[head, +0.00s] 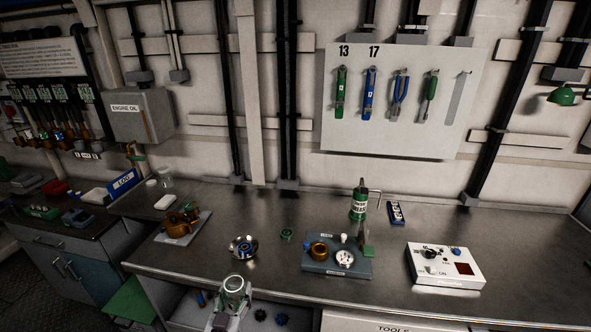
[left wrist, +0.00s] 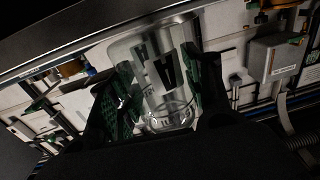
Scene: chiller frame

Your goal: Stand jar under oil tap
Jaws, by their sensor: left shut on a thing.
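A clear glass jar (head: 235,284) is held by my left gripper (head: 229,303) in front of the bench's front edge, low in the head view. In the left wrist view the jar (left wrist: 160,62) sits between the two green-padded fingers of the left gripper (left wrist: 165,90), which are shut on it. The jar looks empty. The oil tap (head: 134,150) is below the grey engine oil box (head: 140,116) on the wall at the left, well apart from the jar. The box also shows in the left wrist view (left wrist: 274,58). My right gripper is not in view.
Under the tap, the bench has a blue log binder (head: 122,184) and small jars (head: 165,177) close by. A brass part on a plate (head: 180,228), a round dish (head: 243,250) and a grey fixture (head: 337,268) stand nearer the front. A white switch box (head: 446,268) is at right.

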